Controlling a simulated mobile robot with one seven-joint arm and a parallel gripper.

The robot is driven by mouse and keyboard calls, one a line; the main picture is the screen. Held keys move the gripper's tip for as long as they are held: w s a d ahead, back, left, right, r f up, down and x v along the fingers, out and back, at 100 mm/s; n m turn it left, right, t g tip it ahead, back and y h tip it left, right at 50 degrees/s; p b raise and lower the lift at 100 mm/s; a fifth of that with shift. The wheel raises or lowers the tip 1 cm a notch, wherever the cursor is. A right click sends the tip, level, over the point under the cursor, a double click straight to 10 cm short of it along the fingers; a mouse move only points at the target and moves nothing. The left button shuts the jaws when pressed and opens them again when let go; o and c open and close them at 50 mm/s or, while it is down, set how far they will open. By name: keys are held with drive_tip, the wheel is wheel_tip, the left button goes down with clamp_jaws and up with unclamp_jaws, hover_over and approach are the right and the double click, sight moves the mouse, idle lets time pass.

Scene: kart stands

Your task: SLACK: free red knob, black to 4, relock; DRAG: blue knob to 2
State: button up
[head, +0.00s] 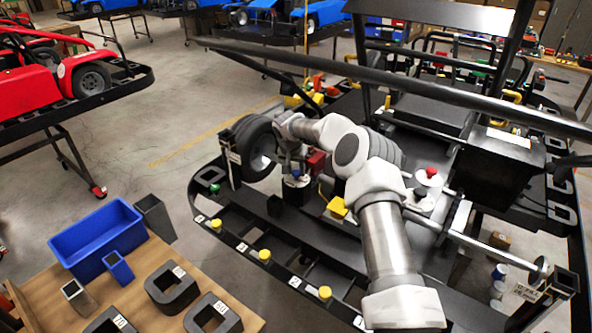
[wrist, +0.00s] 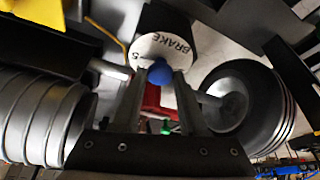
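A blue knob (wrist: 160,72) stands in front of a white dial (wrist: 163,46) lettered BRAKE, with a 5 on its left edge. My gripper (wrist: 161,78) has one finger on each side of the blue knob, close to it. Whether the fingers press on it I cannot tell. In the head view my gripper (head: 294,165) points down over a black box (head: 295,194) with a white dial top, beside the wheel. A red knob (head: 431,171) sits on a white disc (head: 428,180) farther right. No black pointer or knob can be made out there.
A black wheel (head: 255,148) and a red block (head: 316,162) stand close on either side of my gripper. Several yellow knobs (head: 264,255) line the kart's front rail. A wooden table with a blue bin (head: 97,240) is at the lower left.

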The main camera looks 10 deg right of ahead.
clamp_jaws()
drive_tip(key=shift+n+b, duration=0.35)
drive_tip(key=shift+n, duration=0.05)
drive_tip(key=shift+d+n+y+b, duration=0.15)
drive_tip(key=shift+n+y+b, duration=0.4)
drive_tip(key=shift+n, duration=0.55)
drive_tip(key=n+y, duration=0.1)
drive_tip(key=n, duration=0.1)
drive_tip(key=n+y, duration=0.1)
drive_tip(key=n, duration=0.1)
drive_tip(key=shift+d, duration=0.2)
drive_tip(key=n+y, duration=0.1)
drive_tip(key=n, duration=0.4)
drive_tip(key=shift+w+d+y+b, duration=0.1)
drive_tip(key=shift+y+b, duration=0.25)
drive_tip(key=shift+n+g+y, duration=0.4)
drive_tip(key=shift+n+g, duration=0.3)
drive_tip(key=shift+n, duration=1)
drive_tip(key=shift+d+n, duration=0.1)
drive_tip(key=shift+n, duration=0.2)
